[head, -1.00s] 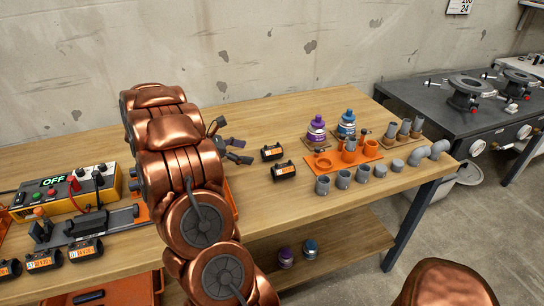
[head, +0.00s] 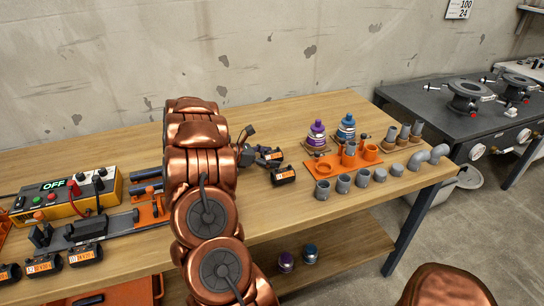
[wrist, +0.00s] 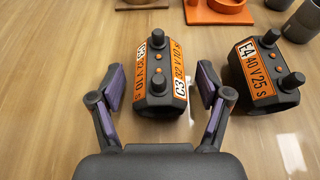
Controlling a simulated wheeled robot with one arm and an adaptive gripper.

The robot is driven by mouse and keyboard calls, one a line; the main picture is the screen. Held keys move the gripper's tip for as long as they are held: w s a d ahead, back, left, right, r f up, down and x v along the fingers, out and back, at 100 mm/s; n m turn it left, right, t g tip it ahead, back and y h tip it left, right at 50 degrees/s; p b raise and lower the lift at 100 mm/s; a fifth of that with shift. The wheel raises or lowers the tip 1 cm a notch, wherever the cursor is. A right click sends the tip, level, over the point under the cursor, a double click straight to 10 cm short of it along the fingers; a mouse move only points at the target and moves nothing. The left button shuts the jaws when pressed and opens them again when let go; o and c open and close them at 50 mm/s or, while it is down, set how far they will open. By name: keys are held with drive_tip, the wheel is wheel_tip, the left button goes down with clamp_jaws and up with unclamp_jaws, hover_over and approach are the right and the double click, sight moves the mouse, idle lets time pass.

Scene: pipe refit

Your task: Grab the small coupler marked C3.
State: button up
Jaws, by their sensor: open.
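The small coupler marked C3 (wrist: 160,78) is a dark ring with an orange label reading C3, 32 V 10 s, and two knobs. It lies on the wooden bench. In the wrist view my gripper (wrist: 161,82) is open, with one purple-padded finger on each side of C3 and a gap on both sides. In the head view, my gripper (head: 258,150) is at C3 (head: 275,157) and hides part of it. The similar coupler marked E4 (wrist: 265,72) lies just right of the right finger; it also shows in the head view (head: 284,176).
An orange holder (head: 368,157), a purple-labelled bottle (head: 317,135) and a blue-labelled bottle (head: 346,128) stand to the right. Grey pipe fittings (head: 343,184) line the bench's front. A control box (head: 65,200) reading OFF and several larger couplers (head: 84,254) are at left.

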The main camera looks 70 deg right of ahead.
drive_tip(key=shift+s+d, duration=0.1)
drive_tip(key=c, duration=1.2)
drive_tip(key=shift+c, duration=0.2)
